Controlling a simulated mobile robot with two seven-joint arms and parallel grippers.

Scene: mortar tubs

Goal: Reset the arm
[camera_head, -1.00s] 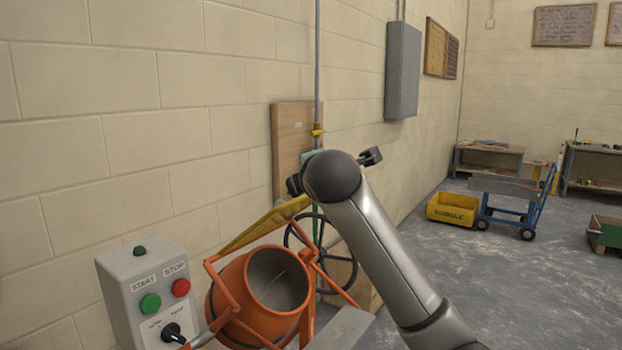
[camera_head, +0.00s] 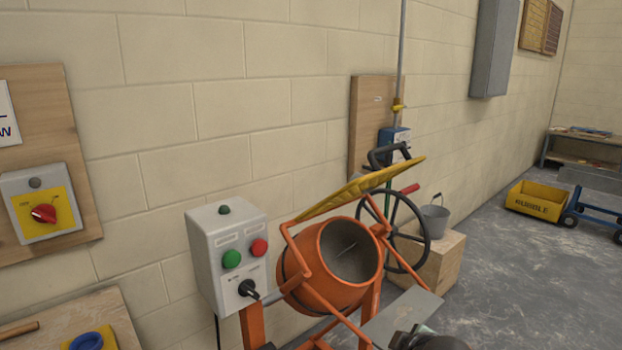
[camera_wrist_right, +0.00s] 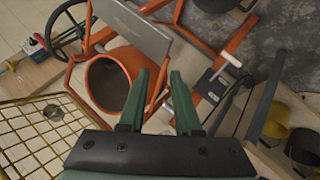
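My right gripper (camera_wrist_right: 157,95) shows in the right wrist view with its two green fingers apart and nothing between them. Beyond the fingers are the orange mixer's drum (camera_wrist_right: 106,86) and its frame. In the head view only a dark rounded part of my arm shows at the bottom edge, just right of the mixer; the gripper itself is not seen there. The orange mixer (camera_head: 325,268) stands by the wall with its drum mouth facing me and its yellow guard raised. My left gripper is in neither view.
A grey control box (camera_head: 229,258) with green and red buttons stands left of the mixer. A handwheel (camera_head: 423,240) and a bucket (camera_head: 435,219) on a wooden block are to its right. A yellow tub (camera_head: 537,201) lies farther back. The floor at right is mostly clear.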

